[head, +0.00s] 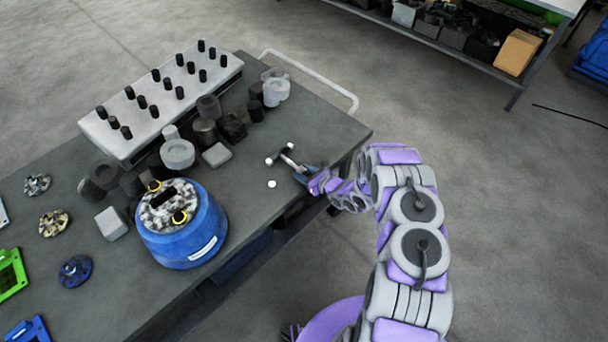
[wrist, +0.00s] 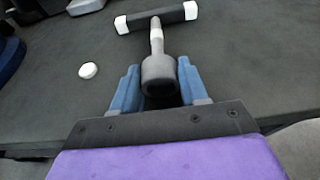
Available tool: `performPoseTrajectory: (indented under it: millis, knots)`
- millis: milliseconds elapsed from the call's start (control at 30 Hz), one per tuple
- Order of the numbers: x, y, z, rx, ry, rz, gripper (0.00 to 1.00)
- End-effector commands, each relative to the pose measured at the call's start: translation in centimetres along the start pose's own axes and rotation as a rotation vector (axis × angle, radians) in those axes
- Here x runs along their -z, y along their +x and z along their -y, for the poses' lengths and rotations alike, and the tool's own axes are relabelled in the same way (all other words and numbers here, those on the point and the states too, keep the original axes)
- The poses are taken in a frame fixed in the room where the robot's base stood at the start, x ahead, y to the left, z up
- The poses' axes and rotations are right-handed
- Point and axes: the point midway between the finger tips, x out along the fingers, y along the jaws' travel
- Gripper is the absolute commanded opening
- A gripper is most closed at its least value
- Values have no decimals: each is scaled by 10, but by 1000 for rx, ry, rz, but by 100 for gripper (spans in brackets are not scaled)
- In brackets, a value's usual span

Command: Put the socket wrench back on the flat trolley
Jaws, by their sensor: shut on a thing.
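The socket wrench (head: 286,155) is a T-shaped tool with a dark crossbar, white ends and a grey shaft. My gripper (head: 303,173) has its blue fingers shut on the thick grey end of the wrench (wrist: 157,45), with the crossbar pointing away from the gripper, as the wrist view shows. The wrench is over the right end of the dark grey flat trolley (head: 318,125). I cannot tell whether it touches the top. The inner faces of the fingers are partly hidden by the wrench.
A small white disc (head: 271,184) lies left of my gripper. A blue round housing (head: 185,235) and several grey cylinders stand farther left. A pale block with black pegs (head: 160,100) is at the back. Bare top lies around the wrench. A white rail (head: 320,78) edges the trolley.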

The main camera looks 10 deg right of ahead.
Motion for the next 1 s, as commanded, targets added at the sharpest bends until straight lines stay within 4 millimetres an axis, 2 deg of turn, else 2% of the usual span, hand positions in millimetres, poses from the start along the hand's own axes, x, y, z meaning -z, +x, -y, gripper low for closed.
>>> performPoseTrajectory:
  millis: [300, 333, 567, 867, 1000]
  knots:
    - [0, 1, 0, 0, -2, 3, 0]
    - [0, 1, 0, 0, -2, 3, 45]
    - [1, 1, 0, 0, -1, 2, 67]
    - [0, 0, 0, 0, -1, 1, 69]
    - [0, -13, 1, 1, 1, -1, 69]
